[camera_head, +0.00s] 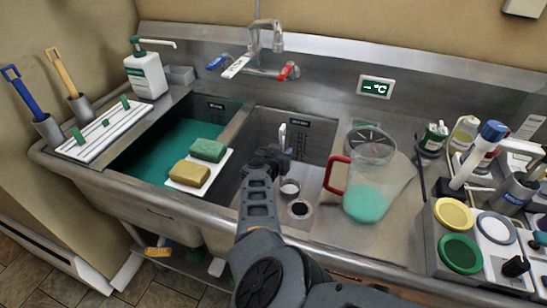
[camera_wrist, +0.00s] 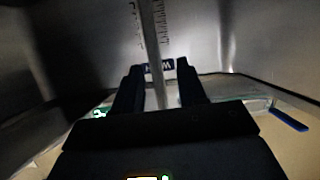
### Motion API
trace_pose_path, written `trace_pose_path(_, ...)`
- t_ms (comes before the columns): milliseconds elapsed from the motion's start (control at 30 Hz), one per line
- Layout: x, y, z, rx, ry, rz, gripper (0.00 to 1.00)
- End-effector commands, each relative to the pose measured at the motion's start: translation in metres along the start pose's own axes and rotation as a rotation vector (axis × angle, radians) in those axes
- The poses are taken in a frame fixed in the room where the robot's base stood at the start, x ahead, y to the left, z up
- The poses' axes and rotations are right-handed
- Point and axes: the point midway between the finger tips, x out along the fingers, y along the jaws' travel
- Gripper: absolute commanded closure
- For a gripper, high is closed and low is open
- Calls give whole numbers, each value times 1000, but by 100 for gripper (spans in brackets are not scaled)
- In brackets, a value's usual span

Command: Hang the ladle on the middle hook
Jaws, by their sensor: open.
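My gripper (camera_head: 276,155) is over the right sink basin and points down and away into it. In the wrist view my gripper (camera_wrist: 158,72) is open, its two dark fingers on either side of a long thin metal strip (camera_wrist: 150,35), which looks like the ladle's handle. In the head view a pale upright piece (camera_head: 282,134) stands just beyond the fingers, probably the same handle. A small round metal cup (camera_head: 290,188) is in the basin below; I cannot tell whether it is the ladle's bowl. I cannot make out the middle hook for certain.
A jug with a red handle (camera_head: 335,178) stands right of the basin. The left basin (camera_head: 165,145) holds green liquid, with two sponges on a white tray (camera_head: 212,178) at its edge. A tap (camera_head: 265,35) rises behind. A white rack with green pegs (camera_head: 100,135) lies at left.

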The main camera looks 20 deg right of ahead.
Motion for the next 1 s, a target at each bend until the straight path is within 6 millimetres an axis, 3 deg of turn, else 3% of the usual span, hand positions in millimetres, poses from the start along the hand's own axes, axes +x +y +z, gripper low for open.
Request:
trace_pose_path(67,-16,0,-5,-4,1,-2,59)
trace_pose_path(600,-82,-1,-1,0,2,-1,59)
trace_pose_path(1000,-102,1,0,-2,1,0,59)
